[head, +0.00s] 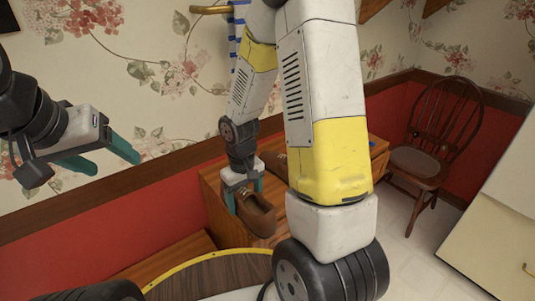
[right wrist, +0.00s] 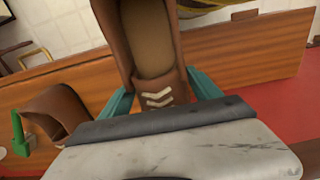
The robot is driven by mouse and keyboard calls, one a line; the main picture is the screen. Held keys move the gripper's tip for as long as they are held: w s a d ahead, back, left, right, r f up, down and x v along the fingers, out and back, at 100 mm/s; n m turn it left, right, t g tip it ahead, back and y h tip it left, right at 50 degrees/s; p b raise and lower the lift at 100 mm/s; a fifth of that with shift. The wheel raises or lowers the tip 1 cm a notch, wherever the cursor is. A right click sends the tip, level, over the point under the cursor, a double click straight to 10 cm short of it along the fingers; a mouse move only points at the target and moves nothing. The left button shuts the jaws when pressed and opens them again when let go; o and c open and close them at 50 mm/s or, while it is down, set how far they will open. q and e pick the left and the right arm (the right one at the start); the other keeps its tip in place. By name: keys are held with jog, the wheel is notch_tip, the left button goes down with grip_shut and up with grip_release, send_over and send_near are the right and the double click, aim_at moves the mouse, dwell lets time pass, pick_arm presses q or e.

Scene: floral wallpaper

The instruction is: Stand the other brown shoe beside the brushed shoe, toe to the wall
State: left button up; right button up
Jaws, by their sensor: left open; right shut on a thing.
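My right gripper (head: 244,190) is shut on a brown shoe (head: 257,216), holding it with the toe pointing down toward the camera in the head view. In the right wrist view the shoe (right wrist: 152,42) sits between the teal fingers, its opening and pale laces facing the camera. A second brown shoe (head: 276,163) is on the wooden bench top (head: 228,229), mostly hidden behind my right arm. In the right wrist view a brown shoe (right wrist: 58,108) also shows at the left. My left gripper (head: 104,160) is open and empty at upper left, before the wallpaper.
A small green object (right wrist: 18,130) stands by the shoe at the left of the right wrist view; I cannot tell what it is. A wooden chair (head: 428,160) stands at the right, with a pale cabinet (head: 495,225) nearer. The tiled floor (head: 405,245) between them is clear.

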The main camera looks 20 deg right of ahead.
jog(key=w+d, duration=0.1)
jog(key=w, duration=0.3)
jog(key=w+d+f, duration=0.1)
jog(key=w+d, duration=0.1)
jog(key=w, duration=0.3)
jog(key=w+d, duration=0.2)
jog(key=w, duration=0.2)
jog(key=shift+w+d+f, duration=0.1)
jog(key=shift+w+f, duration=0.1)
jog(key=shift+w, duration=0.1)
jog(key=shift+f, duration=1.75)
jog(key=shift+f, duration=0.1)
jog(key=o, duration=1.7)
